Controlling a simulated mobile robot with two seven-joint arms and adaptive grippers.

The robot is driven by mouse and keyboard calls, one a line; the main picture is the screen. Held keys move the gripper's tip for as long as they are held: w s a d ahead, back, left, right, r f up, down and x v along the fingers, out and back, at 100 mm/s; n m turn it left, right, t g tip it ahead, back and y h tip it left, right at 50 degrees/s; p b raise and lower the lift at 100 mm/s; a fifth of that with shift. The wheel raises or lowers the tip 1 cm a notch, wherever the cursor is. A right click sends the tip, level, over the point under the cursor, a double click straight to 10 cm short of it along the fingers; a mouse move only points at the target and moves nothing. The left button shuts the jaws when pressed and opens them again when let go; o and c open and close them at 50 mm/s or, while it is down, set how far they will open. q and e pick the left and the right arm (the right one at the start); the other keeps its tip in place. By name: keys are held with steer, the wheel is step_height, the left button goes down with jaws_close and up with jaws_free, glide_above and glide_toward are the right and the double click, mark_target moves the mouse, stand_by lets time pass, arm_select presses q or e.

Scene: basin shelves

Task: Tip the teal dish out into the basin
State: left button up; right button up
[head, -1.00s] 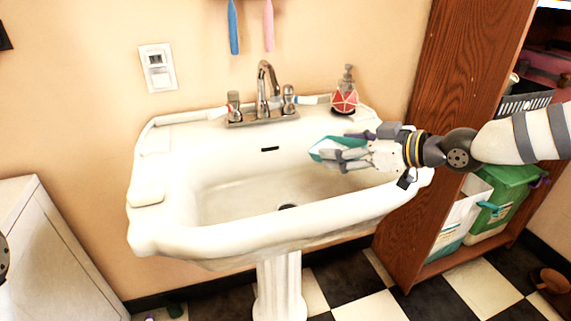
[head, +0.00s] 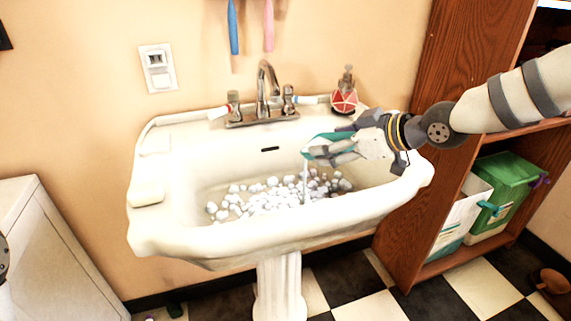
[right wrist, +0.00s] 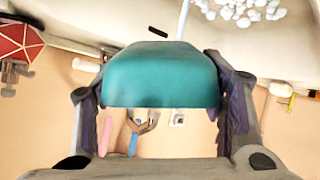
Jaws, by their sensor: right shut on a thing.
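The teal dish (head: 322,147) is held tilted over the right part of the white basin (head: 180,233). My right gripper (head: 340,152) is shut on it, and in the right wrist view the dish (right wrist: 160,78) sits between the two fingers. A thin pale stream (head: 305,185) falls from the dish's left edge into the basin. Many white lumps like foam (head: 262,197) cover the basin floor and hide the drain. The inside of the dish is hidden. Only a dark bit at the far left edge may be my left arm; its gripper is not seen.
A chrome faucet (head: 265,95) stands at the basin's back. A red soap bottle (head: 344,95) stands on the back right rim, close behind my gripper. A wooden shelf (head: 425,170) with a green bin (head: 506,183) stands to the right. A white cabinet (head: 50,250) is at left.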

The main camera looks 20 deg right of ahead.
mark_target(306, 157)
steer(key=shift+w+a+r+n+g+h, duration=0.2)
steer(key=shift+w+a+r+g+h, duration=0.15)
steer(key=shift+a, duration=0.25)
steer(key=shift+w+a+r+n+g+h, duration=0.2)
steer(key=shift+w+a+g+h, duration=0.1)
steer(key=shift+a+h, duration=0.25)
steer(key=shift+w+a+r+g+h, duration=0.1)
steer(key=shift+w+a+g+h, duration=0.05)
steer(key=shift+a+g+h, duration=0.15)
steer(key=shift+w+a+r+n+g+h, duration=0.25)
steer(key=shift+a+r+n+g+h, duration=0.25)
steer(key=shift+h, duration=0.5)
steer(key=shift+w+a+r+n+g+h, duration=0.2)
steer(key=shift+a+n+g+h, duration=0.25)
steer(key=shift+g+h, duration=0.5)
steer(key=a+h, duration=0.1)
steer(key=h, duration=0.1)
steer(key=w+a+n+g+h, duration=0.1)
steer(key=h, duration=0.1)
steer(key=w+a+n+g+h, duration=0.1)
steer(key=a+h, duration=0.1)
steer(key=shift+w+a, duration=0.1)
